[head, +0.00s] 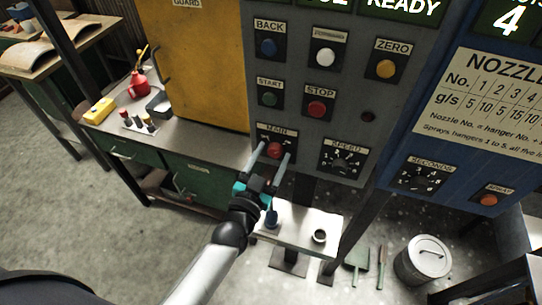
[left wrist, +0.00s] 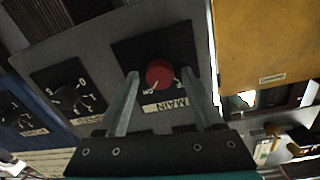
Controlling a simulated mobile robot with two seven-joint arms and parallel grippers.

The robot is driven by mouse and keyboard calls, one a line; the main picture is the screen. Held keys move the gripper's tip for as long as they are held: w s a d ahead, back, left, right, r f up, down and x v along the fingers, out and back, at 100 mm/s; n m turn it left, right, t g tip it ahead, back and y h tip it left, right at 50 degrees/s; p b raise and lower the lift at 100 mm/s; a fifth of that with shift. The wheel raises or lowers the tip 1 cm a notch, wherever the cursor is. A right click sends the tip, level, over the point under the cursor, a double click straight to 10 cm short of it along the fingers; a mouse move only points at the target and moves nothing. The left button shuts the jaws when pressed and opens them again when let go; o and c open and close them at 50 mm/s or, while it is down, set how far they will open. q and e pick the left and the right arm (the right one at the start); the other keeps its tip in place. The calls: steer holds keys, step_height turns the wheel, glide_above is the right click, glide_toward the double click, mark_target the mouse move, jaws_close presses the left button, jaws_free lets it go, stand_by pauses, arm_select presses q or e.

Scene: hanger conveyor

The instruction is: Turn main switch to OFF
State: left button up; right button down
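The main switch (head: 275,149) is a red knob on a black plate labelled MAIN, low on the grey control panel (head: 341,101). In the left wrist view the red knob (left wrist: 159,74) lies between the two fingertips, with an "ON" mark showing beside it on the plate. My left gripper (head: 272,157) is in front of the switch, with its fingers spread to either side of the knob. In the left wrist view the left gripper (left wrist: 167,88) is open, with gaps between its fingers and the knob. My right gripper is not in view.
The speed dial (head: 344,158) is right of the switch, and the stop button (head: 317,109) is above. The yellow guard (head: 203,62) stands left of the panel. A small shelf (head: 296,232) with a cup (head: 319,236) is below. A blue panel (head: 440,150) is at right.

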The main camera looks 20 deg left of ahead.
arm_select(q)
jaws_close()
stand_by(0.3)
stand_by(0.3)
steer(key=n, duration=0.3)
steer(key=shift+n, duration=0.4)
steer(key=n, duration=0.4)
steer(key=shift+n, duration=0.4)
steer(key=n, duration=0.4)
steer(key=shift+f+n+t+y, duration=0.1)
steer(key=shift+n+t+y, duration=0.2)
steer(key=shift+n, duration=0.1)
steer(key=n+b, duration=0.1)
steer(key=n, duration=0.4)
